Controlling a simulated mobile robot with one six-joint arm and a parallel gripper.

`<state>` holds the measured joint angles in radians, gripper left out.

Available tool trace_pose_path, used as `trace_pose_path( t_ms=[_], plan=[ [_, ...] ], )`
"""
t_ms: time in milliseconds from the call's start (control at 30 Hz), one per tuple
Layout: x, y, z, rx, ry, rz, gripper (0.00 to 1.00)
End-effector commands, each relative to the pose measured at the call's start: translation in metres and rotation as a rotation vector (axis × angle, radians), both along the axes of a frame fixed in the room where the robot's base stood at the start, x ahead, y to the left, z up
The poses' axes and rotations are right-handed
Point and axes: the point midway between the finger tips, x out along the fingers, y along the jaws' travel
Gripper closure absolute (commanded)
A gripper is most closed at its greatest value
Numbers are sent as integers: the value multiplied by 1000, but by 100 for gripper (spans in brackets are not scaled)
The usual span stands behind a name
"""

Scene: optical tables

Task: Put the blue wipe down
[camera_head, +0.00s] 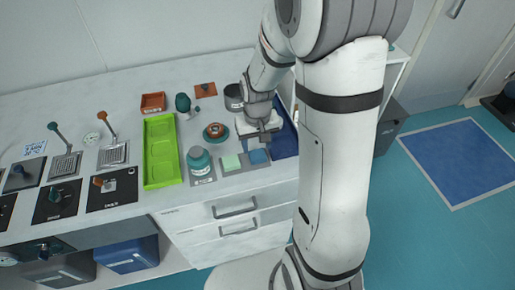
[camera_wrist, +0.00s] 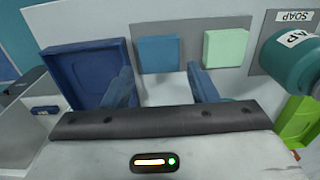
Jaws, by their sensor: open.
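The blue wipe (camera_head: 258,156) is a small flat square lying on a grey mat (camera_wrist: 192,22) near the counter's front edge. In the wrist view the blue wipe (camera_wrist: 159,54) shows whole, beside a pale green wipe (camera_wrist: 226,48). My gripper (camera_head: 265,136) is over the counter just behind the blue wipe. In the wrist view my gripper's (camera_wrist: 160,82) two blue fingers are spread apart with nothing between them. The fingertips look close to the blue wipe but not closed on it; exact height is hard to tell.
A dark blue tray (camera_head: 287,142) stands right of the blue wipe. A teal soap bottle (camera_head: 199,162) stands left of the green wipe. A lime green tray (camera_head: 149,162) is farther left. A dark pot (camera_head: 233,97) stands behind my gripper.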

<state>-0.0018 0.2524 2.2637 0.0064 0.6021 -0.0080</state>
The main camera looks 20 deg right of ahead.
Motion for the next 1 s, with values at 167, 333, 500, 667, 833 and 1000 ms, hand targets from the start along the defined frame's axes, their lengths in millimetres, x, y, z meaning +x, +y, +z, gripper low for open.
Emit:
trace_pose_path(
  t_ms=[167, 333, 500, 667, 833, 1000],
  plan=[
    [0, 0, 43, 0, -6, -1, 47],
    [-1, -1, 72, 0, -3, -1, 47],
    [-3, -1, 87, 0, -2, -1, 47],
    [-21, -1, 107, -1, -34, -2, 47],
    [-67, -2, 137, -2, -112, -3, 47],
    [-114, -2, 154, -4, -182, -5, 47]
  ],
)
